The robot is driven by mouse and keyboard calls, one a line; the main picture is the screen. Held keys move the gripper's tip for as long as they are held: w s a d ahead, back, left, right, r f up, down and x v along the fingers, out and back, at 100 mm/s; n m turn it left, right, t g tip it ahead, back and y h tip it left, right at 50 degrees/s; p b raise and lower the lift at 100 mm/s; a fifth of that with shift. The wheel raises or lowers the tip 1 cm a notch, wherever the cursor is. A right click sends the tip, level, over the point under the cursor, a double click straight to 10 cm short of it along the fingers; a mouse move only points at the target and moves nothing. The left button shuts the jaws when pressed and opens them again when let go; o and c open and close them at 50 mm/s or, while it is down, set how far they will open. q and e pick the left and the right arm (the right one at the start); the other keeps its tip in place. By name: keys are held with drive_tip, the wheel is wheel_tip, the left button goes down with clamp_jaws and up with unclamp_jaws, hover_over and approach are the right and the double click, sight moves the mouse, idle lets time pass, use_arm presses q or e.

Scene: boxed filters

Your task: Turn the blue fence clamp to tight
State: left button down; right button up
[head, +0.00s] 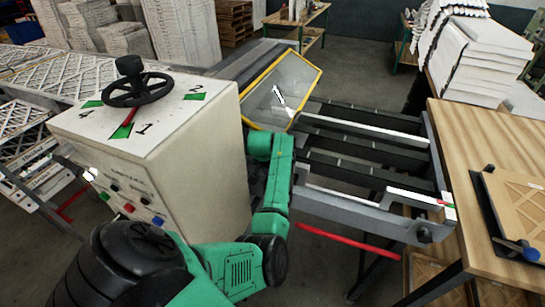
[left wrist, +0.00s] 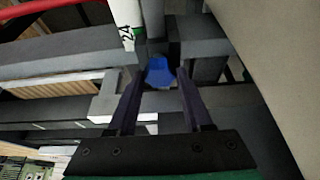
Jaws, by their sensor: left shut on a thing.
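The blue fence clamp (left wrist: 159,72) shows in the left wrist view, between the tips of my left gripper (left wrist: 158,78). The two dark fingers reach up to its sides, and the gripper is shut on it. The clamp sits among grey bars, beside a white strip (left wrist: 128,14) marked with a number. How far the clamp is turned cannot be told. In the head view, my green left arm comes up beside the cream machine cabinet; its gripper and the clamp cannot be made out there. My right gripper is in neither view.
The cream cabinet (head: 215,150) with a black handwheel (head: 138,90) stands close left of my arm. Grey rails (head: 350,145) and a yellow-framed clear guard (head: 283,90) lie beyond. A red bar (head: 348,243) crosses below the rails. A wooden table (head: 480,135) stands right.

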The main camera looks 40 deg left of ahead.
use_arm(q)
drive_tip(key=shift+w+r, duration=0.1)
drive_tip(key=c, duration=0.6)
unclamp_jaws()
drive_tip(key=b+v, duration=0.3)
drive_tip(key=v, duration=1.1)
drive_tip(key=shift+r, duration=0.2)
drive_tip(key=shift+f, duration=0.1)
